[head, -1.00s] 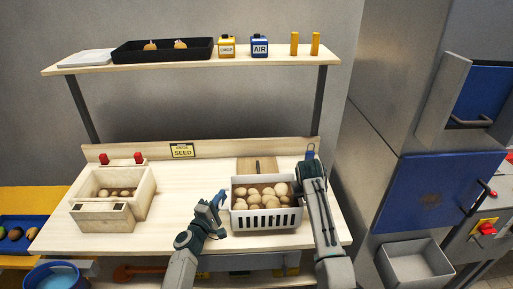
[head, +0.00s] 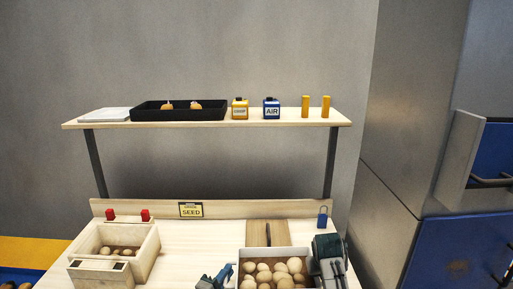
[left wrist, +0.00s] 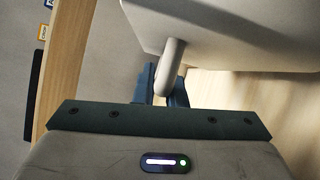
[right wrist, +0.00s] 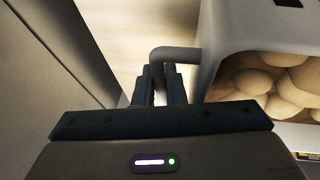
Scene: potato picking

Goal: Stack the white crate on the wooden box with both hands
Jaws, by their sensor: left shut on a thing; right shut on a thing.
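The white crate (head: 272,252), full of potatoes, is at the table's right side, its lower part cut off by the head view's bottom edge. My left gripper (head: 228,275) is at its left side. In the left wrist view the fingers (left wrist: 165,92) are shut on a bar handle of the crate (left wrist: 225,35). My right gripper (head: 320,268) is at its right side; in the right wrist view the fingers (right wrist: 160,88) are shut on the other handle (right wrist: 178,54). The wooden box (head: 150,244), holding a few potatoes, stands at the table's left. I cannot tell whether the crate touches the table.
A wooden board (head: 268,233) lies behind the crate, near a blue padlock (head: 323,220). A shelf (head: 215,120) with a black tray (head: 180,111) spans above. The table (head: 195,245) is clear between crate and wooden box. A metal cabinet (head: 400,190) stands right.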

